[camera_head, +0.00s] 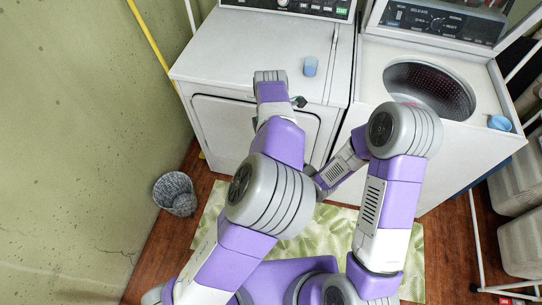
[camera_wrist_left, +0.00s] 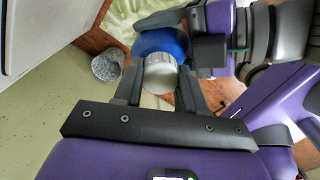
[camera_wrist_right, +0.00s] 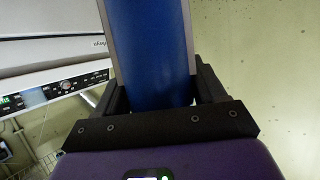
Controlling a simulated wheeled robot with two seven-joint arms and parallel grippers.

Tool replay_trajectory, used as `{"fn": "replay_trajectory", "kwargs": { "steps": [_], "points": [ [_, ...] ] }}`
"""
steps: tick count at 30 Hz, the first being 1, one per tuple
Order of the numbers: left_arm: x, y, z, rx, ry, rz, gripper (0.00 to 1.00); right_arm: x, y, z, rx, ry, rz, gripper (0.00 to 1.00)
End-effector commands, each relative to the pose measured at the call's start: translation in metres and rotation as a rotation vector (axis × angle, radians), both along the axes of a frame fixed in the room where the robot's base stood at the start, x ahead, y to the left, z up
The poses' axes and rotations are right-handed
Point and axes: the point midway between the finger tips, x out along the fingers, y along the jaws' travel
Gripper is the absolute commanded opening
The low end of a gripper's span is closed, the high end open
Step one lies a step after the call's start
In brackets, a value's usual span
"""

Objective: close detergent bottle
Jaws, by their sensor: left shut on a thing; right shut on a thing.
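The blue detergent bottle fills the gap between my right gripper's fingers in the right wrist view (camera_wrist_right: 150,45), and my right gripper (camera_wrist_right: 158,88) is shut on its body. In the left wrist view a ribbed silver-grey cap (camera_wrist_left: 160,74) lies against the end of the blue bottle (camera_wrist_left: 163,42). My left gripper (camera_wrist_left: 160,84) is shut on the cap, one finger on each side. I cannot tell whether the cap is fully seated.
A white dryer (camera_head: 240,55) stands ahead, with a small light-blue cup (camera_head: 310,66) on top. An open washer (camera_head: 372,82) is to its right, with a blue cup (camera_head: 500,123) on its edge. A green leafy mat (camera_head: 208,215) lies below.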

Motion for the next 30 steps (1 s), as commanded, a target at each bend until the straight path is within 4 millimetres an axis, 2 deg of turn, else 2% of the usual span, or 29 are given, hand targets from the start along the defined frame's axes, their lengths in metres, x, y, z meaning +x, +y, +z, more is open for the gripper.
{"fn": "replay_trajectory", "kwargs": {
  "steps": [3,15,30],
  "points": [
    [0.0002,0.0004,0.0009,-0.008,0.0,-0.308,0.04,0.0007,0.0001,0.0013,0.002,-0.004,-0.001,0.0],
    [0.001,0.0013,0.0,-0.008,-0.005,-1.349,0.04,0.0007,0.0001,0.0013,0.002,-0.004,-0.001,0.0],
    [0.0015,0.0014,-0.0013,-0.005,-0.007,-2.57,0.04,0.0003,0.0004,0.0012,0.002,-0.004,0.0,0.0]
  ]
}}
